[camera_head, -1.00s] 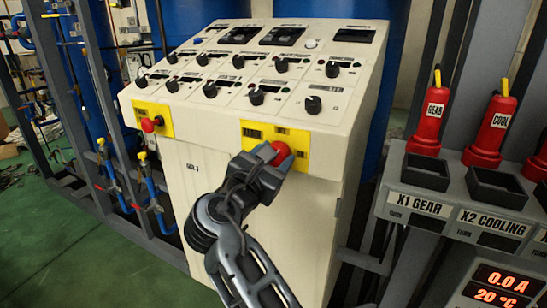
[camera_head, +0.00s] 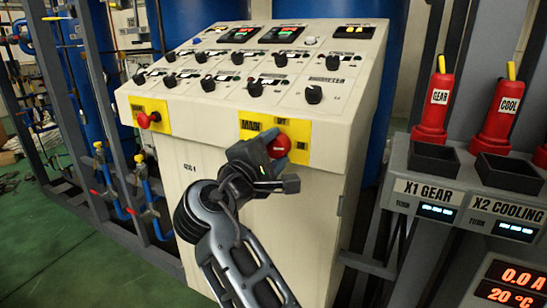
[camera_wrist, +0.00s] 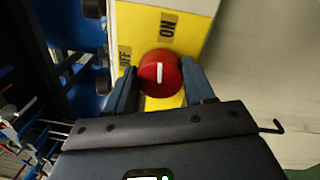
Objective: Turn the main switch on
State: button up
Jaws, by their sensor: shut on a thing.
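The main switch is a red round knob (camera_head: 279,147) on a yellow plate (camera_head: 248,125) at the front of the sloped white control panel. In the wrist view the knob (camera_wrist: 159,74) has a white line running up and down the picture, toward the ON label (camera_wrist: 168,25). The OFF label (camera_wrist: 124,56) is to its left. My gripper (camera_head: 270,152) is at the knob in the head view. In the wrist view its two fingers (camera_wrist: 160,85) stand on either side of the knob, shut on it.
Several black knobs and lit displays cover the white console (camera_head: 215,135). A second red knob (camera_head: 144,120) is on a yellow plate at the left. Red GEAR (camera_head: 435,105) and COOL (camera_head: 502,112) bottles stand on the grey rack at right. Green floor is free at lower left.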

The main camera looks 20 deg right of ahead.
jog(key=shift+f+m+b, duration=0.15)
jog(key=shift+m+b, duration=0.2)
jog(key=shift+m, duration=0.45)
jog(key=o, duration=1)
jog(key=shift+o, duration=0.2)
jog(key=b+v, duration=0.1)
jog(key=v, duration=0.6)
jog(key=shift+s+a, duration=0.3)
